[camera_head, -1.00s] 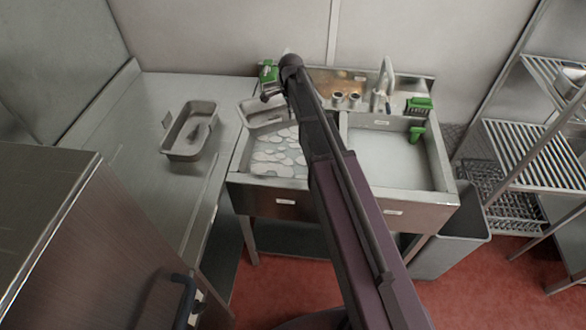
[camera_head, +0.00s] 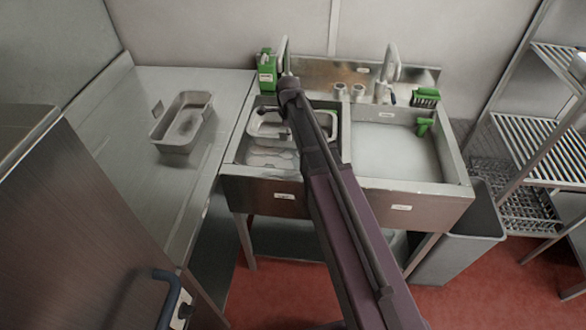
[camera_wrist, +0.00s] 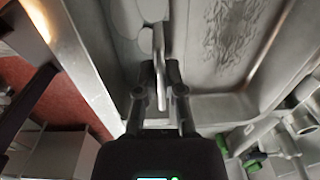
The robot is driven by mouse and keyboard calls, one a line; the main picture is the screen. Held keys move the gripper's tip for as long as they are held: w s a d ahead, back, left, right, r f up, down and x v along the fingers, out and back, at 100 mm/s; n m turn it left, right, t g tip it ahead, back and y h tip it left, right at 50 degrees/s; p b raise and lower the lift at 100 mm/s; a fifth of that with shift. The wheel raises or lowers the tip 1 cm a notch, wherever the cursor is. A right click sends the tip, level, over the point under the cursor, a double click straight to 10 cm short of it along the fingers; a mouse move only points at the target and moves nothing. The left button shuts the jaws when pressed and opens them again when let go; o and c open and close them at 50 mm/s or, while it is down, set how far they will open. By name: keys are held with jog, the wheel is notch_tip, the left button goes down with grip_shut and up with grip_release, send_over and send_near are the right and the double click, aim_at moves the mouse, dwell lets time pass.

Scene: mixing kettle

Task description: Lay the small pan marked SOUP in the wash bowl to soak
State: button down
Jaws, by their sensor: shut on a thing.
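My gripper (camera_head: 262,110) is over the left basin of the double sink. It is shut on the small pan (camera_head: 318,120), a shallow grey metal pan. In the wrist view, my gripper's fingertips (camera_wrist: 160,78) pinch an upright metal tab or handle at the edge of the pan (camera_wrist: 225,50). I cannot read a SOUP mark on it. The left basin (camera_head: 262,157), with patchy suds, looks like the wash bowl. The pan is above or within its back part; I cannot tell whether it touches the water. My arm hides part of the pan and basin.
Another metal pan (camera_head: 182,122) stands on the left counter (camera_head: 120,150). The right basin (camera_head: 400,150) holds clear water. A green bottle (camera_head: 267,72), a tap (camera_head: 388,75), two cups (camera_head: 349,91) and a green brush (camera_head: 425,97) line the back. A wire rack (camera_head: 540,130) stands right.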

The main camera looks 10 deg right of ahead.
aim_at(290, 146)
jog(key=shift+f+b, duration=2)
jog(key=shift+f, duration=0.7)
notch_tip(290, 146, down, 6)
jog(key=b, duration=0.6)
jog(key=shift+f+b, duration=1.9)
jog(key=shift+b, duration=0.1)
jog(key=shift+f, duration=0.1)
jog(key=c, duration=0.8)
grip_release()
jog(key=shift+o, duration=0.2)
jog(key=shift+r, duration=0.25)
